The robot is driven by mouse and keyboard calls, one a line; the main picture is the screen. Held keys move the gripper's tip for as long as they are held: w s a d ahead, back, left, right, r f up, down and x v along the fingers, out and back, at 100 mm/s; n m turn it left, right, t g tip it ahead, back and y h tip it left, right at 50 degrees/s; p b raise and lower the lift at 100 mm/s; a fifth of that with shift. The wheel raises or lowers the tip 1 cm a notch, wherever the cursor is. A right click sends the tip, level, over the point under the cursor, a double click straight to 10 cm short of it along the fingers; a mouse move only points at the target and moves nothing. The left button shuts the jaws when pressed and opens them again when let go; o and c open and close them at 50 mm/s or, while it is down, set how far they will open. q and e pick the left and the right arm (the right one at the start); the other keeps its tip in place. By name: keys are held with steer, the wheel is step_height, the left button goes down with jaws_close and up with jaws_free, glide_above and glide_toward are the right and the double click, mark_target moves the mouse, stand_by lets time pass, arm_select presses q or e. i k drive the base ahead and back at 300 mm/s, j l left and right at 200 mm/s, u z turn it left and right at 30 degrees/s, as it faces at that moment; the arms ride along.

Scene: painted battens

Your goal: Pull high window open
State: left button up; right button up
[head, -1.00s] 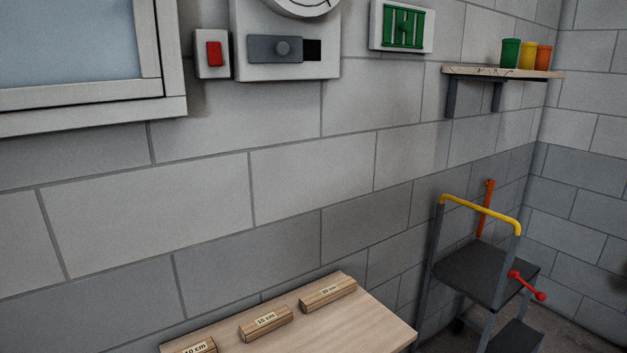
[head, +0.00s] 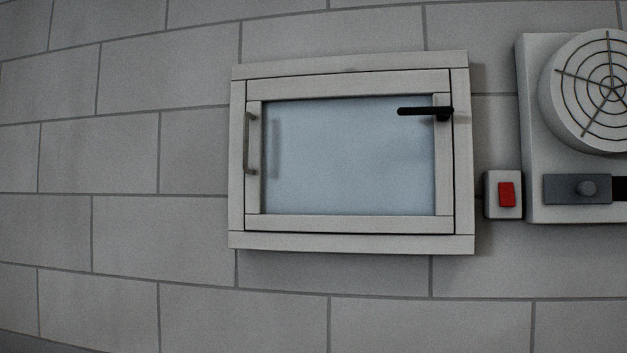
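The high window (head: 350,225) is on the block wall in the middle of the head view. It has a pale frame and a bluish pane, and its sash looks shut in the frame. A grey vertical pull handle (head: 249,143) is on the left side of the sash. A black lever handle (head: 425,112) is at the upper right of the sash and lies horizontal, pointing left. Neither of my grippers shows in the view.
A switch box with a red rocker (head: 507,194) is on the wall just right of the window. Beyond it is a fan unit (head: 535,130) with a round grille and a grey slider (head: 577,189). The wall (head: 120,220) left of and below the window is bare.

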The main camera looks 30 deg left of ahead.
mark_target(332, 153)
steer(key=u, duration=0.9)
